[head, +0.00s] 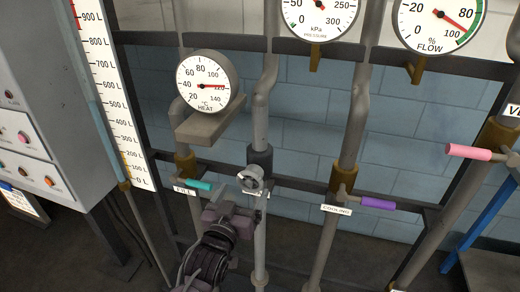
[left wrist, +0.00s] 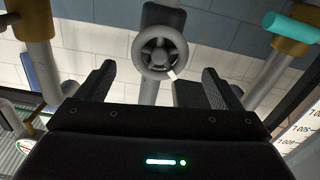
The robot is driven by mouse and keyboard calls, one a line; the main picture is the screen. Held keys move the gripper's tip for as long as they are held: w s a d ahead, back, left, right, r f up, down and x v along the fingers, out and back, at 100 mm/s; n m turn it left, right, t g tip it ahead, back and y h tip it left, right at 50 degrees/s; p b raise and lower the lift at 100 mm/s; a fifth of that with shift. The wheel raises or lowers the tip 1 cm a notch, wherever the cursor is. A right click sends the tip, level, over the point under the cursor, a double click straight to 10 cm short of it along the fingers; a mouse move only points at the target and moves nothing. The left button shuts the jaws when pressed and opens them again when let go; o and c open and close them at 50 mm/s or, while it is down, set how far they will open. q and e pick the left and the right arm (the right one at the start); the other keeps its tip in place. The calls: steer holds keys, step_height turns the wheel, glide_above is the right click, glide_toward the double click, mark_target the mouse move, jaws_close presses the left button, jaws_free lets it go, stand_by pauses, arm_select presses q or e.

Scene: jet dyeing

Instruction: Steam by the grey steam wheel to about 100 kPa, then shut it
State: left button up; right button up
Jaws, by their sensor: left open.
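The grey steam wheel (head: 251,179) is a small round handwheel on a vertical grey pipe. It also shows in the left wrist view (left wrist: 161,52), with spokes and a small white mark at its lower right rim. My left gripper (head: 232,213) is open and empty, just below and left of the wheel in the head view. In the left wrist view its fingers (left wrist: 158,80) stand apart on either side, with the wheel ahead between them. I cannot tell if they touch it. The kPa pressure gauge (head: 318,14) is cut by the top edge. My right gripper is not in view.
A teal-handled FILL valve (head: 199,185) sits close left of the wheel, a purple-handled COOLING valve (head: 376,203) to its right. A pink handle (head: 469,152) is farther right. The HEAT gauge (head: 207,83) hangs above, needle near 120. A grey control box (head: 35,110) stands left.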

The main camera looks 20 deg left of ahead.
mark_target(248, 183)
arm_select(q)
steer(key=shift+w, duration=0.3)
steer(key=w+p, duration=0.2)
steer(key=w, duration=0.5)
steer(key=shift+d, duration=0.2)
steer(key=c, duration=1)
